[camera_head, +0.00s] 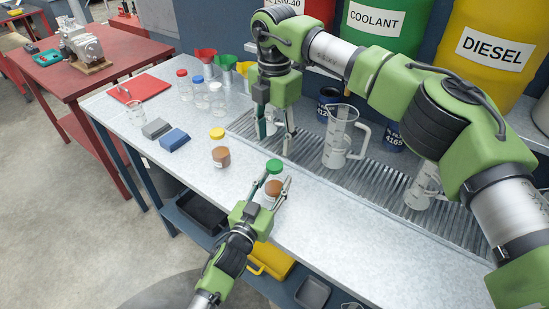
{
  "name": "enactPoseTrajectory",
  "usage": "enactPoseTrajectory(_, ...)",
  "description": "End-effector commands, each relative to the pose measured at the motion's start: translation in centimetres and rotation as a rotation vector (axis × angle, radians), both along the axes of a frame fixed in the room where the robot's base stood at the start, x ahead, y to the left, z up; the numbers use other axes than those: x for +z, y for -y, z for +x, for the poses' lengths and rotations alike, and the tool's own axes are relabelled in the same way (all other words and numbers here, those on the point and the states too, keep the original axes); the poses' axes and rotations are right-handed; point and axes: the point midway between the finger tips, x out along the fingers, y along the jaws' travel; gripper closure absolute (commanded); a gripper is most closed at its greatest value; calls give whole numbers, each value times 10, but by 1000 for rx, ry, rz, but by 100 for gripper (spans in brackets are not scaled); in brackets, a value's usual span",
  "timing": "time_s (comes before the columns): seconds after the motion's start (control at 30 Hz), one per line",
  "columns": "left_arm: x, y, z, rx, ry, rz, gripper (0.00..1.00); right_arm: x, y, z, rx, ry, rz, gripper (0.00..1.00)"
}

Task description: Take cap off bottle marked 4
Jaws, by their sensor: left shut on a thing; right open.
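A clear bottle with brown contents (273,187) and a green cap (274,166) stands upright near the front of the bench. My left gripper (273,184) is shut around its body. The cap appears to sit on the bottle's top. A similar bottle with brown contents (220,157) and a yellow cap (217,133) stands just left of it. I cannot read a number on any bottle. My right gripper (275,145) is open, pointing down behind the green cap and apart from it.
Several clear bottles (200,95) with coloured caps stand at the back left. Grey (156,128) and blue (174,140) blocks lie left of the yellow-capped bottle. A ribbed metal grate (370,180) holds a clear jug (340,137) at the right. The bench front between is clear.

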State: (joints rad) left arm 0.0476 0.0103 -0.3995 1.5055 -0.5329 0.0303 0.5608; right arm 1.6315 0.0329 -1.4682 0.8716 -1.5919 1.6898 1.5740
Motion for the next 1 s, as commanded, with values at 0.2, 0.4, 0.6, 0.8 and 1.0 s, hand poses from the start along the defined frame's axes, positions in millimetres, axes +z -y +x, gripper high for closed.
enactPoseTrajectory(0.2,0,0,0,0,-1,0,100,-1,0,-1,-338,-1,0,51)
enactPoseTrajectory(0.4,-1,0,0,0,-1,0,100,0,-1,0,-691,-1,1,51)
enactPoseTrajectory(0.6,-1,0,0,0,-1,0,100,0,0,0,-950,-1,-1,51)
enactPoseTrajectory(0.8,-1,0,0,0,-1,0,100,-2,0,0,-1063,-1,0,51)
enactPoseTrajectory(1.0,-1,0,0,0,-1,0,100,-23,1,0,-1077,-3,-2,51)
